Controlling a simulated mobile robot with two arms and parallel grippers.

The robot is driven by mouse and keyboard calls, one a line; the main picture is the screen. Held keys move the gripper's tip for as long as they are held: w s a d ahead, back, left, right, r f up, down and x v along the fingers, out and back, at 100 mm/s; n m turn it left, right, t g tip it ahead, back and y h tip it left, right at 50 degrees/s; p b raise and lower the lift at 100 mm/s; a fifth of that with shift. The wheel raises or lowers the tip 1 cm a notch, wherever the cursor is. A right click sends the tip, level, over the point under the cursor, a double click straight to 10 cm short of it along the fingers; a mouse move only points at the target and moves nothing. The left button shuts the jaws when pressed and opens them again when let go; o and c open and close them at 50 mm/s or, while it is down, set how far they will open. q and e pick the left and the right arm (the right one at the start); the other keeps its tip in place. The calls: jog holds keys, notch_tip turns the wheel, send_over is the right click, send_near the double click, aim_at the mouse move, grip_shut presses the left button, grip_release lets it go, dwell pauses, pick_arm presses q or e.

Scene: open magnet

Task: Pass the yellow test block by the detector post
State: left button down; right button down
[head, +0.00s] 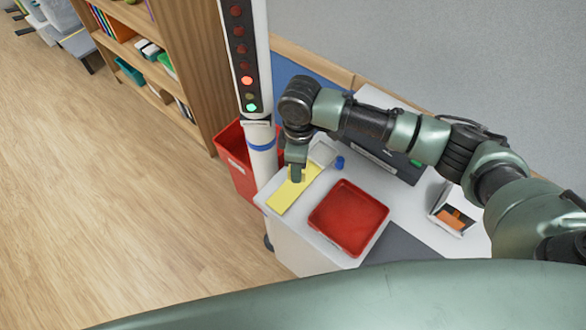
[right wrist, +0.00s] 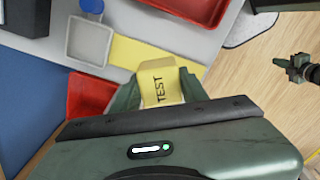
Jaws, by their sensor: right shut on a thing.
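My right gripper (head: 296,174) reaches down over the yellow mat (head: 284,199) at the table's left end. In the right wrist view its fingers (right wrist: 158,92) are shut on the yellow test block (right wrist: 158,80), marked TEST. In the head view the block is mostly hidden by the gripper; I cannot tell whether it touches the mat. The white detector post (head: 262,165) stands just left of the gripper, with a red and a green light lit on its dark panel (head: 240,50). What looks like my left gripper (right wrist: 298,68) shows small in the right wrist view; its jaws are unclear.
A red tray (head: 348,217) lies right of the mat. A small grey tray (head: 322,153) and a blue cap (head: 340,162) are behind. A dark device (head: 385,157) and a white box (head: 453,213) stand farther right. A red bin (head: 238,165) is behind the post.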

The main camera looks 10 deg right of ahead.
jog(key=shift+w+d, duration=0.5)
jog(key=shift+d, duration=0.15)
jog(key=w+d+b, duration=0.7)
jog(key=d, duration=0.2)
jog(key=shift+d+r, duration=0.1)
dwell(0.3)
dwell(1.4)
